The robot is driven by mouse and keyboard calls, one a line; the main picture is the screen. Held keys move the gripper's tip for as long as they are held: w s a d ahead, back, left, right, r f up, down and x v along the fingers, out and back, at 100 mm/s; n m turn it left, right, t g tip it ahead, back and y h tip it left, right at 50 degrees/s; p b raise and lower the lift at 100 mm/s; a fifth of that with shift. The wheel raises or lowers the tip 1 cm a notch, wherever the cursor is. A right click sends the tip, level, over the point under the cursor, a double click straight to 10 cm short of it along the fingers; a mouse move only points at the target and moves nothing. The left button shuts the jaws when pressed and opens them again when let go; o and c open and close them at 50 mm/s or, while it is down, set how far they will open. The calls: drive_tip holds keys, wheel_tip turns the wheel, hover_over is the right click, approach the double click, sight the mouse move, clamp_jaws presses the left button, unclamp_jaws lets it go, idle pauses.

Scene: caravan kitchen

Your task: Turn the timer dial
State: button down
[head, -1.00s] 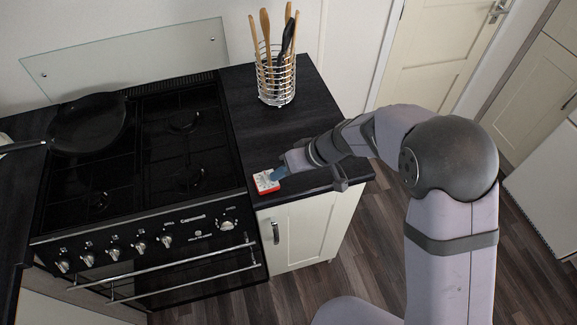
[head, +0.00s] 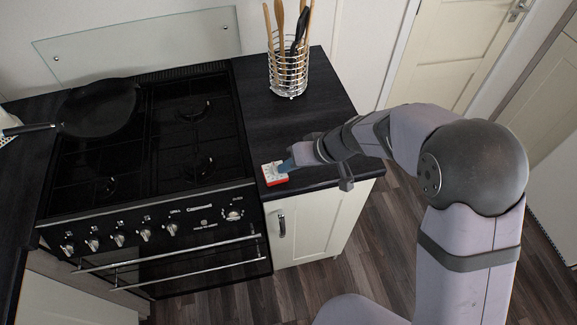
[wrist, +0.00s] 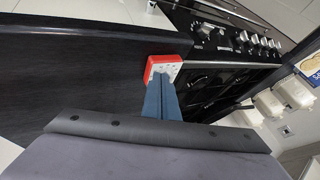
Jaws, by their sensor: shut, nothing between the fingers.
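The timer (head: 275,174) is a small red box with a white face. It sits on the black worktop close to the stove's right side, near the front edge. In the wrist view the timer (wrist: 162,66) shows its red rim and white face just beyond the blue fingertips. My gripper (head: 287,166) is shut with nothing in it, its fingertips at the timer's face. In the wrist view my gripper (wrist: 163,82) covers the lower part of the face. The dial is hidden behind the fingers, and I cannot tell whether they touch it.
The black stove (head: 150,150) with knobs along its front stands left of the timer. A dark pan (head: 100,108) rests on it. A wire holder (head: 288,72) with wooden utensils stands at the back of the worktop. The worktop (head: 270,120) between holder and timer is clear.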

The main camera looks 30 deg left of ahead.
sight(275, 174)
drive_tip(key=shift+s+f+m+t+b, duration=0.1)
drive_tip(key=shift+s+m+t+b, duration=0.3)
drive_tip(key=shift+b, duration=0.65)
